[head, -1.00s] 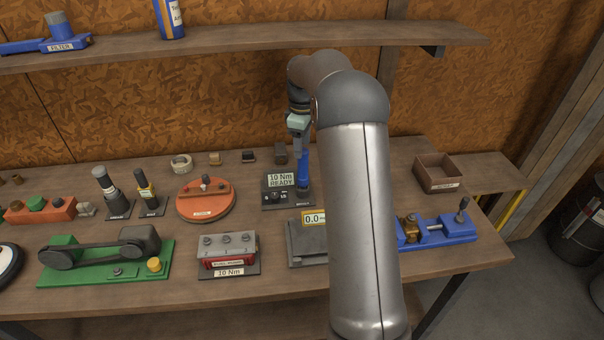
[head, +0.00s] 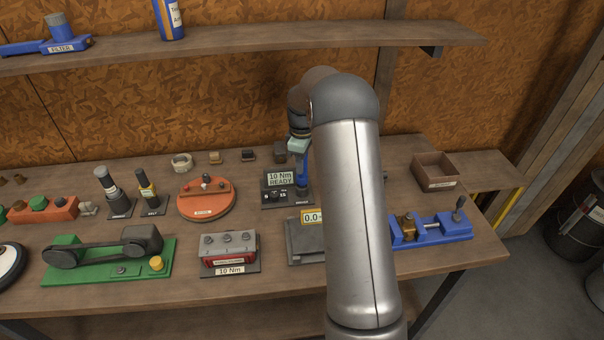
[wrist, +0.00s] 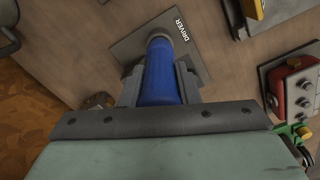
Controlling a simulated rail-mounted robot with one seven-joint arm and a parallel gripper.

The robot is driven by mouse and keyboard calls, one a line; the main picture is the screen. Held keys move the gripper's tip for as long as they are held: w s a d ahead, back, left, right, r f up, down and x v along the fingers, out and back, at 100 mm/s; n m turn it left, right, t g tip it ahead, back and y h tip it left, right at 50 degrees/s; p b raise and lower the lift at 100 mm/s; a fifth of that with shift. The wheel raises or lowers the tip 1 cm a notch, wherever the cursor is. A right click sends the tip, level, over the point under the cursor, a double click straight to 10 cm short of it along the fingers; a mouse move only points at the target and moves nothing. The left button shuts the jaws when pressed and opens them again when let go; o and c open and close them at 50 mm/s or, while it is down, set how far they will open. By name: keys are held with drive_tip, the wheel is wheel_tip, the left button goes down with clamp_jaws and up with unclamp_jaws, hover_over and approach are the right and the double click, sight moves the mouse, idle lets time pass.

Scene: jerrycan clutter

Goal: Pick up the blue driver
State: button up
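The blue driver (wrist: 160,78) stands upright on a dark base plate marked DRIVER (wrist: 190,40). The driver's upper end is hidden behind my gripper's palm. In the head view my arm hides part of the gripper.
The READY box (head: 278,178) stands close left of the driver. A grey scale (head: 305,246) is in front. A red battery-like block (head: 229,252), an orange disc (head: 206,200), a blue vise (head: 435,229) and an open brown box (head: 435,170) stand around. A shelf (head: 250,38) runs above.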

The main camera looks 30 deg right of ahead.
drive_tip(key=c, duration=0.4)
drive_tip(key=shift+w+r, duration=0.1)
drive_tip(key=shift+r, duration=0.05)
